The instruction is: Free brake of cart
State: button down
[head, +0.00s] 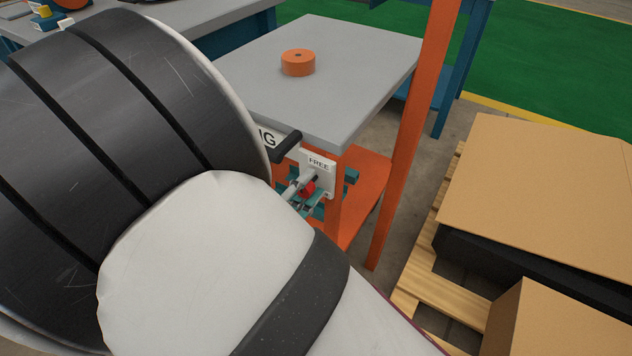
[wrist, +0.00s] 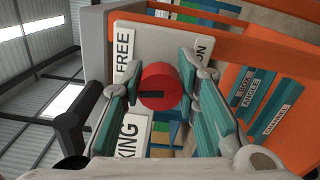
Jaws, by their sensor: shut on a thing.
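The brake control on the cart is a round red knob (wrist: 160,78) with a dark slot mark, set on a pale plate (wrist: 178,42). The plate carries a "FREE" label (wrist: 125,55) and a partly hidden label ending in "ON". My gripper (wrist: 160,88) has its teal-padded fingers on either side of the knob and is shut on it. In the head view the knob (head: 309,188) shows as a small red patch at my gripper (head: 306,192), under the "FREE" label. The cart (head: 330,75) has a grey top and orange frame. My arm hides much of its near side.
A black handle (head: 286,147) sticks out beside the plate, close to my gripper. An orange disc (head: 298,63) lies on the cart top. An orange post (head: 415,120) stands to the right. Cardboard boxes (head: 540,190) rest on a wooden pallet (head: 450,297) farther right.

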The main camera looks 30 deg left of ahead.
jog(key=shift+f+m+b, duration=0.15)
jog(key=shift+m+b, duration=0.65)
jog(key=shift+m, duration=0.1)
jog(key=c, duration=2.4)
grip_release()
jog(key=c, duration=2.4)
grip_release()
jog(key=c, duration=1.2)
grip_release()
jog(key=s, duration=0.7)
jog(key=shift+s+a, duration=0.25)
jog(key=shift+a, duration=0.05)
